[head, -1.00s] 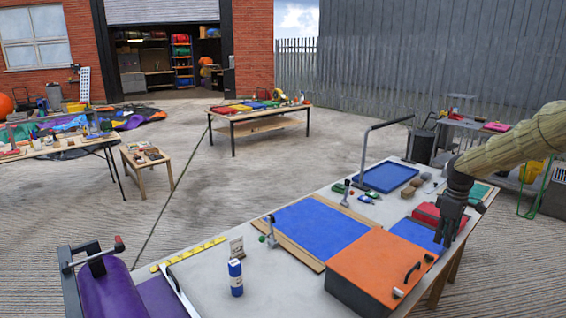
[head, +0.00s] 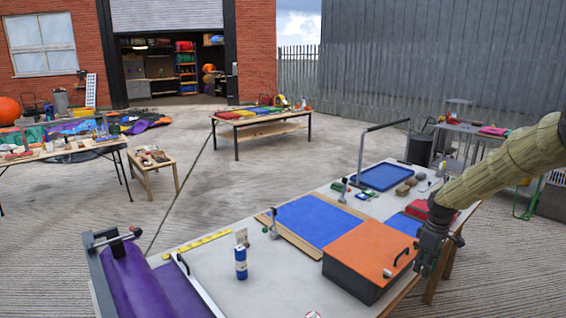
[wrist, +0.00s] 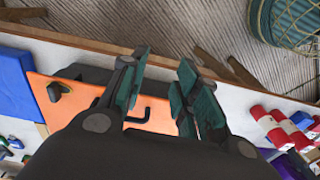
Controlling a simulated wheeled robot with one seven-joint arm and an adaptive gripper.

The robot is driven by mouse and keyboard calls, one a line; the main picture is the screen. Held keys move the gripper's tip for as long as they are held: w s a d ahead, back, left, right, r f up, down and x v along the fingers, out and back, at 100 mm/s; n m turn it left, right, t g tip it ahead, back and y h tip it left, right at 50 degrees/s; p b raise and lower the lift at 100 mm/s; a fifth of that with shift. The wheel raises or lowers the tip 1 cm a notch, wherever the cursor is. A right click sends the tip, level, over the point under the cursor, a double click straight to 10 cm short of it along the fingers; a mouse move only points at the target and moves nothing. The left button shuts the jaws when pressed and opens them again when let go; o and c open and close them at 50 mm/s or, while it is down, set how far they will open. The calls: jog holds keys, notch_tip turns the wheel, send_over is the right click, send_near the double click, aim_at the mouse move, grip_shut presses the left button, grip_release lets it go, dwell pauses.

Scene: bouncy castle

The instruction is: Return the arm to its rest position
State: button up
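My arm reaches in from the right of the head view. My gripper (head: 428,265) hangs at the right side of the orange-lidded box (head: 372,248), near the table's edge. In the wrist view my gripper (wrist: 165,75) has its two green-padded fingers apart, with nothing between them. The orange lid (wrist: 75,98) and a dark handle show behind and below the fingers. The exact height of the gripper above the table cannot be told.
The worktable (head: 225,290) holds a blue panel (head: 318,223), a blue tray (head: 381,176), a blue-and-white bottle (head: 240,262) and a purple roll (head: 135,285). Rolled red-and-white items (wrist: 275,128) and a round green basket (wrist: 295,20) show in the wrist view. Open concrete lies behind the table.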

jog(key=s+a+f+m, duration=0.2)
jog(key=s+a+f, duration=0.6)
jog(key=s+f, duration=0.3)
jog(key=s+a+f+m, duration=0.1)
jog(key=s+a+f, duration=0.8)
jog(key=f, duration=0.4)
jog(key=s+a+f+m, duration=0.1)
jog(key=s+f, duration=0.1)
jog(key=s, duration=0.8)
jog(key=s+a+f+m, duration=0.1)
jog(key=s+a+m, duration=0.1)
jog(key=s, duration=0.8)
jog(key=s+a+f+m, duration=0.2)
jog(key=s, duration=0.9)
jog(key=shift+a+f, duration=0.25)
jog(key=shift+f, duration=0.1)
